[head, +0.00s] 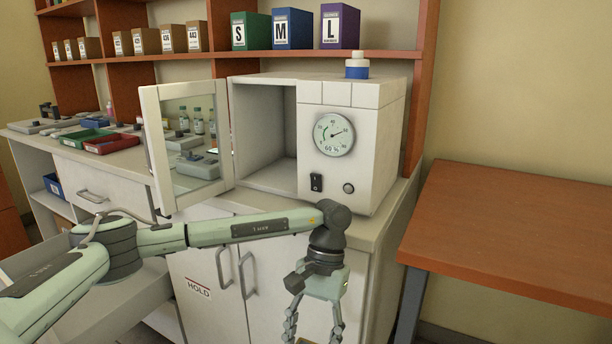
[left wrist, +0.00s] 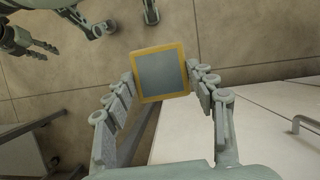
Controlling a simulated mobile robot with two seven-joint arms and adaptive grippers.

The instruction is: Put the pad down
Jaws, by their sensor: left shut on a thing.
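In the left wrist view, the pad (left wrist: 161,74) is a grey square with an orange-yellow border. The fingers of my left gripper (left wrist: 163,82) are closed on its two sides, with floor below. In the head view, my left gripper (head: 314,322) hangs pointing down in front of the white cabinet.
The white incubator (head: 338,94) stands on the counter with its glass door (head: 190,152) swung open to the left and its chamber empty. An orange-brown table (head: 515,225) at right has a bare top. Red tray (head: 112,144) and bottles stand at left. Lower-left drawer is open.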

